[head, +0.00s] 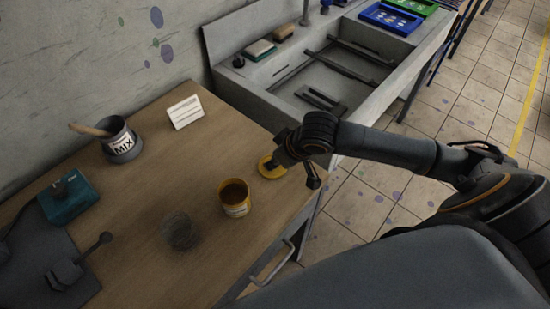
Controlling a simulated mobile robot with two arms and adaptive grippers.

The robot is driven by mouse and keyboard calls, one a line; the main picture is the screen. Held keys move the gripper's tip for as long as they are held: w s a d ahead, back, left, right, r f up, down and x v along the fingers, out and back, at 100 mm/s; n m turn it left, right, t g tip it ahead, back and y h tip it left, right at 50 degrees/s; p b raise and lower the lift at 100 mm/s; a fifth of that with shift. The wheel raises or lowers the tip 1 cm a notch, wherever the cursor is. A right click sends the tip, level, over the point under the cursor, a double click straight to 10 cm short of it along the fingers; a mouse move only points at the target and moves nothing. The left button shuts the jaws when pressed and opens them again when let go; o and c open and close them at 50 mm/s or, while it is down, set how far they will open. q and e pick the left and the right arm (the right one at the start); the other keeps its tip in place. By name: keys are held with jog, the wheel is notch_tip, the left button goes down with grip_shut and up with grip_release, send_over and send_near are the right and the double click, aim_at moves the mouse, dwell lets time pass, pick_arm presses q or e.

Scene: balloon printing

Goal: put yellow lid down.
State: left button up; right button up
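The yellow lid (268,171) is at the right edge of the wooden table, by my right gripper (280,164). The dark end of the gripper overlaps the lid and hides part of it. I cannot tell whether the fingers hold the lid or whether the lid rests on the tabletop. An open yellow can (234,203) with a white label and dark contents stands upright to the left of the lid, apart from it. My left gripper is not in view.
The wooden table (160,185) carries a clear glass (178,231), a grey MIX pot (122,145) with a wooden handle, a white card (186,112) and a teal device (69,196). A grey sink (335,80) adjoins behind. Bare tabletop lies between the card and yellow can.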

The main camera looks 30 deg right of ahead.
jog(key=shift+f, duration=0.1)
jog(key=o, duration=0.9)
jog(key=v, duration=1.2)
jog(key=shift+s, duration=0.1)
